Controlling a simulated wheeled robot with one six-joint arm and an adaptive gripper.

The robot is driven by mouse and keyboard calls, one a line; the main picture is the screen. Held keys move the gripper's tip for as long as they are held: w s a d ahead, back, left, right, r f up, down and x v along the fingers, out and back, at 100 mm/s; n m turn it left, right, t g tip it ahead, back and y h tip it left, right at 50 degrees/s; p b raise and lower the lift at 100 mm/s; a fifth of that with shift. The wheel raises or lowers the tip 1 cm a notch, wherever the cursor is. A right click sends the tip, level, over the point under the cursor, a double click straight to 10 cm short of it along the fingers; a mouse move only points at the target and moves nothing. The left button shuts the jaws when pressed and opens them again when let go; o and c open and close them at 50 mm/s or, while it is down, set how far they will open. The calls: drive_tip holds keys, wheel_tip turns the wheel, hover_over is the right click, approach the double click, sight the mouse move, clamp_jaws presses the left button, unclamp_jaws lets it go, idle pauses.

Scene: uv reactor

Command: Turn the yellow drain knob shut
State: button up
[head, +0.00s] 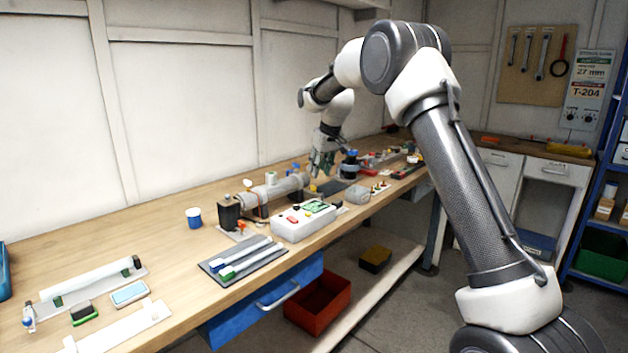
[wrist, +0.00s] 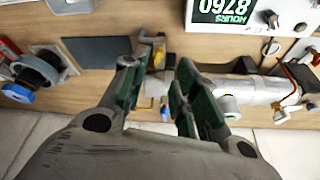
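The yellow drain knob (wrist: 159,57) shows in the wrist view between my fingertips, beside the left end of the grey reactor tube (wrist: 252,90). My gripper (wrist: 155,75) is open, with green-padded fingers on either side of the knob. Whether a finger touches it I cannot tell. In the head view my gripper (head: 323,162) points down at the far end of the reactor tube (head: 277,190). The knob cannot be made out there, hidden by or lost near the gripper.
A white control box (head: 304,220) with a green display stands in front of the tube. A dark round fitting with a blue knob (wrist: 18,92) is left in the wrist view. A blue cup (head: 194,217) and a grey tray (head: 242,260) with tubes lie along the bench.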

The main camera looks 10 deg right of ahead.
sight(315, 187)
drive_tip(key=x, duration=0.7)
drive_tip(key=shift+w+a+f, duration=0.1)
drive_tip(key=shift+w+f, duration=0.1)
drive_tip(key=shift+w, duration=0.3)
clamp_jaws()
